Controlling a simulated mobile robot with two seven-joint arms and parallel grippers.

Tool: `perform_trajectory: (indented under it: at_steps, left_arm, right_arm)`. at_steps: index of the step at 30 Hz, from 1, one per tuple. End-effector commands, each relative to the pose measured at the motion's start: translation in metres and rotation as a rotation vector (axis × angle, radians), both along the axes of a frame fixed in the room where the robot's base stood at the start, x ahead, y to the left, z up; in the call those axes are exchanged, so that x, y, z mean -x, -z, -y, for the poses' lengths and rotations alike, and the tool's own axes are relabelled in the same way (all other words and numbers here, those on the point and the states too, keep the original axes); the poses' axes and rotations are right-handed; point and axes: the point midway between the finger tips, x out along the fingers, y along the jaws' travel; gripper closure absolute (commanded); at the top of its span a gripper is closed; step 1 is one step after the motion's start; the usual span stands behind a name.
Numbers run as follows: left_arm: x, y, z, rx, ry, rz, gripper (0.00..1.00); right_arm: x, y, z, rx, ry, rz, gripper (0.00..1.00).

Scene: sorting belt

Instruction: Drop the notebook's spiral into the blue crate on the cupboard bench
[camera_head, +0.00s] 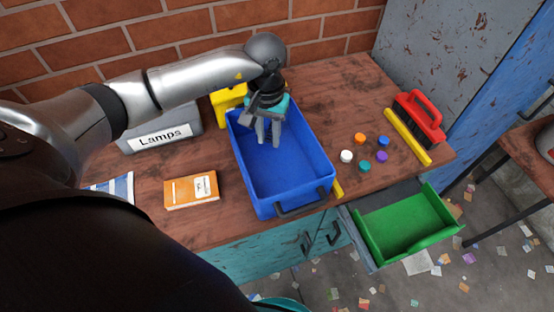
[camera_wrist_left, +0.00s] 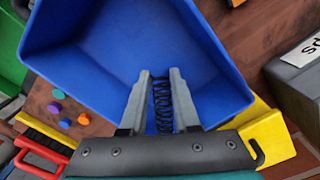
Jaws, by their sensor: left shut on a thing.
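The blue crate (camera_head: 290,170) stands on the wooden bench top and looks empty inside. My left gripper (camera_head: 268,140) points down over the crate's far part, with its fingertips inside the crate's outline. In the left wrist view my left gripper (camera_wrist_left: 160,75) is shut on a black spiral (camera_wrist_left: 162,102), which is held upright between the two fingers. The crate's blue floor (camera_wrist_left: 120,50) lies beyond the fingertips there. I cannot tell the exact height of the spiral above the floor. An orange notebook (camera_head: 191,190) lies on the bench left of the crate. My right gripper is not in view.
A grey box labelled Lamps (camera_head: 160,133) and a yellow object (camera_head: 228,98) stand behind and left of the crate. Several coloured caps (camera_head: 363,167), a yellow bar (camera_head: 407,136) and a red-handled brush (camera_head: 420,116) lie right. A green tray (camera_head: 408,226) sits in front, below bench level.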

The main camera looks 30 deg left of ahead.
Motion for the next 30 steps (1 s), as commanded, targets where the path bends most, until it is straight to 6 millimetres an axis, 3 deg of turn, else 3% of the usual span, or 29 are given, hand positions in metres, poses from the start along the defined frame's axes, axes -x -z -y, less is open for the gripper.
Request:
perform_trajectory:
  at_steps: [2, 3, 11, 22, 26, 30]
  left_arm:
    - [0.001, 0.001, 0.000, 0.000, 0.000, -0.004, 1.00]
    - [0.001, 0.001, 0.000, 0.000, 0.000, -0.004, 0.66]
    - [0.001, 0.000, 0.000, -0.001, 0.000, -0.002, 0.36]
    - [-0.001, -0.008, 0.000, -0.001, 0.000, 0.002, 0.35]
    - [-0.001, -0.028, -0.001, -0.002, 0.000, 0.005, 0.35]
    - [-0.001, -0.061, -0.001, -0.002, 0.000, 0.007, 0.35]
  right_arm:
    - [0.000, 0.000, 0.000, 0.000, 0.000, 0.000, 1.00]
    - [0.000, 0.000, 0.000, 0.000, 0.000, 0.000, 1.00]
    - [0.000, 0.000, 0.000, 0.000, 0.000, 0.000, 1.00]
    - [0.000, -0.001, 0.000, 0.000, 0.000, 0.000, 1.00]
    - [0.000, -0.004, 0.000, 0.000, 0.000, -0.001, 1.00]
    - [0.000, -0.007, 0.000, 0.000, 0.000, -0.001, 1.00]
